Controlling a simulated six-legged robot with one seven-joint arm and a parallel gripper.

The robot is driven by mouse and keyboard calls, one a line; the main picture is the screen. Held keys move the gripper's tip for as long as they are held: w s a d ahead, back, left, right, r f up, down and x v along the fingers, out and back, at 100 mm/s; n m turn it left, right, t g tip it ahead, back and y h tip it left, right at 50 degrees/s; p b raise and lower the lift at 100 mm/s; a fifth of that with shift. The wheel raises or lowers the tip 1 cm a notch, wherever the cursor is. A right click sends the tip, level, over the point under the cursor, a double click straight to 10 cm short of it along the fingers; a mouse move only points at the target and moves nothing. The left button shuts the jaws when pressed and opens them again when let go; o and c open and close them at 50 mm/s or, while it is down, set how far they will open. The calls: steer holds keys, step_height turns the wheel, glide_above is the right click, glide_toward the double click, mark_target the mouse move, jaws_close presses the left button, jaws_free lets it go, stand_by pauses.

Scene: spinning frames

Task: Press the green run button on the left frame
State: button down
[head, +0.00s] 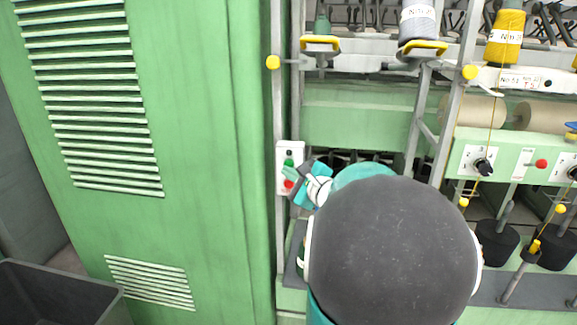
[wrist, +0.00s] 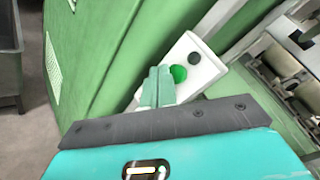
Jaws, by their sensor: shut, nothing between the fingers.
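The green run button (wrist: 179,74) sits on a white switch box (wrist: 205,66), with a dark round button (wrist: 194,59) beside it. In the head view the white switch box (head: 290,153) is fixed to the upright at the left end of the frame.
A large green louvred cabinet (head: 190,120) stands left of the switch box. A grey bin (head: 50,290) is at the lower left. To the right are yarn cones (head: 505,38), a knob panel (head: 484,165) and dark bobbins (head: 497,242).

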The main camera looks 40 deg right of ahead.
stand_by(0.8)
steer(key=shift+w+d, duration=0.25)
steer(key=shift+d, duration=0.1)
steer(key=shift+w+d, duration=0.3)
steer(key=shift+d, duration=0.1)
stand_by(0.8)
stand_by(0.3)
steer(key=shift+s+a, duration=0.55)
steer(key=shift+a, duration=0.2)
steer(key=s+a, duration=0.1)
steer(key=a, duration=0.1)
steer(key=s+a, duration=0.2)
stand_by(1.0)
